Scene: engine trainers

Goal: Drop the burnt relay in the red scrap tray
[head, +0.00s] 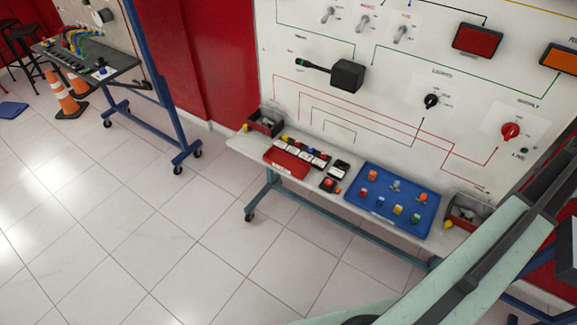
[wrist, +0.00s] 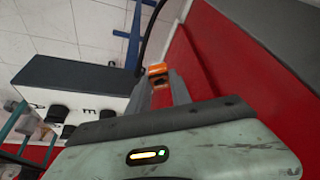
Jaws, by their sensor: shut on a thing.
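My gripper (wrist: 160,85) shows in the wrist view with its two grey fingers shut on a small orange block (wrist: 157,69). The block has a dark mark on its side and looks like the burnt relay. In the head view my arm crosses the lower right, and the gripper is out of frame. A flat red tray (head: 287,162) with a white label lies at the left part of the white shelf in the head view; it looks like the red scrap tray. I cannot clearly make it out in the wrist view.
A blue tray (head: 360,207) with several coloured blocks lies on the white shelf (head: 247,148). Dark bins (head: 265,121) stand at the shelf's ends. The switch panel (head: 400,75) rises behind. A large red surface (wrist: 220,50) fills the wrist view's right.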

